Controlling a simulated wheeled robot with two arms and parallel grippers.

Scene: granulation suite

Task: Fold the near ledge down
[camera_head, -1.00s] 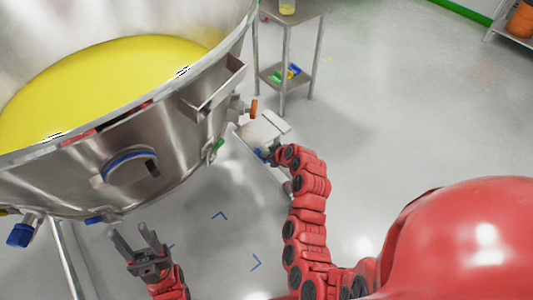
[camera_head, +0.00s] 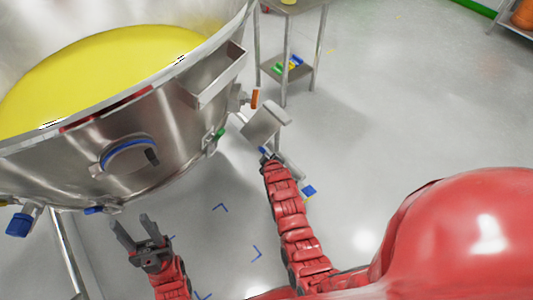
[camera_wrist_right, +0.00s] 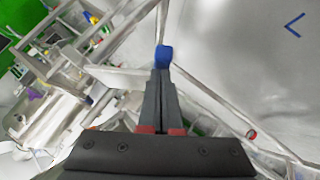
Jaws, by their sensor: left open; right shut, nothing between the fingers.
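A pale grey, flat panel that looks like the ledge (camera_head: 264,122) juts out below the right side of the steel vessel in the head view. A pale plate (camera_wrist_right: 122,78) left of the fingers in the right wrist view may be the same ledge. My right gripper (camera_head: 266,154) is at its lower edge, fingers shut and empty. In the right wrist view the shut fingers (camera_wrist_right: 160,82) point at a small blue piece (camera_wrist_right: 163,56) right at their tips; touching or just behind, I cannot tell. My left gripper (camera_head: 137,232) is open and empty below the vessel.
The large steel vessel (camera_head: 180,125) with yellow contents (camera_head: 100,75) fills the upper left. A steel side table (camera_head: 291,65) with small coloured items stands behind. A blue piece (camera_head: 309,191) shows beside my right forearm. Open floor (camera_head: 400,110) lies to the right.

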